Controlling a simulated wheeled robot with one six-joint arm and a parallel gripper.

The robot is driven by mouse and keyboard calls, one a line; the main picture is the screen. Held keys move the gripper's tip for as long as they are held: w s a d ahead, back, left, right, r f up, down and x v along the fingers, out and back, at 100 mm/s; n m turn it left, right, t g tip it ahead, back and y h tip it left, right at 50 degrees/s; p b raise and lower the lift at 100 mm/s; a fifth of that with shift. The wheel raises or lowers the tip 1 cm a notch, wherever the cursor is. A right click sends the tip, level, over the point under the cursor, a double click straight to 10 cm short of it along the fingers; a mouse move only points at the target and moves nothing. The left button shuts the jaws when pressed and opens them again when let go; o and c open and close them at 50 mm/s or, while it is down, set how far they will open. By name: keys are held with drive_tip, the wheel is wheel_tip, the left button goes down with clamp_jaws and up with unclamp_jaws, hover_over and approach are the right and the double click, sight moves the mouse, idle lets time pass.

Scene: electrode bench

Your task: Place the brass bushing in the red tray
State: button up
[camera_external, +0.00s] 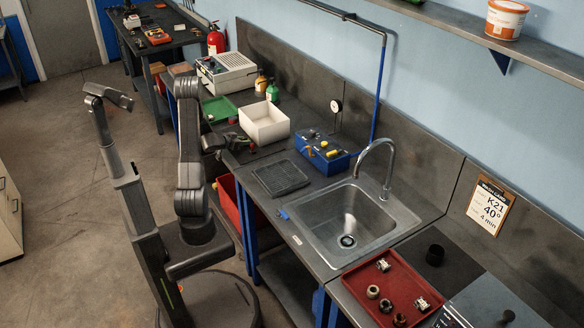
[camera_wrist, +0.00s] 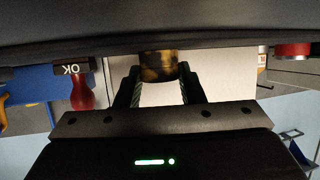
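My gripper (camera_wrist: 159,72) has its two fingers against the sides of a short yellow-brown cylinder with dark patches. This looks like the brass bushing (camera_wrist: 159,66); part of it is cut off by the dark band above. In the external view my gripper (camera_external: 240,142) is low over the bench, in front of the white bin, and the bushing cannot be made out there. The red tray (camera_external: 402,284) lies right of the sink, far from my gripper. It holds several small metal rings and block-like parts.
The white bin (camera_external: 263,132), blue parts box (camera_external: 338,163) and black drain mat (camera_external: 264,180) are near my gripper. A red-handled OK stamp (camera_wrist: 82,92) stands close by. The sink (camera_external: 350,228) and its tall tap (camera_external: 388,170) lie between my gripper and the tray.

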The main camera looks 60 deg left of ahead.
drive_tip(key=shift+c, duration=0.5)
drive_tip(key=shift+r, duration=0.1)
drive_tip(key=shift+r, duration=0.35)
wheel_tip(320, 180, up, 9)
drive_tip(key=p, duration=0.2)
drive_tip(key=w+d+r, duration=0.4)
drive_tip(key=w+d, duration=0.3)
drive_tip(key=d, duration=0.1)
drive_tip(key=w+d+r+m+h, duration=0.1)
drive_tip(key=w+d+r, duration=0.1)
drive_tip(key=d, duration=1.2)
drive_tip(key=w+d+r+m+h, duration=0.1)
drive_tip(key=w+d+r+h, duration=0.1)
drive_tip(key=d, duration=1.2)
drive_tip(key=shift+w+d+r+m+t, duration=0.3)
drive_tip(key=shift+w+d+r, duration=0.1)
drive_tip(key=shift+w+r, duration=0.25)
drive_tip(key=shift+a, duration=0.1)
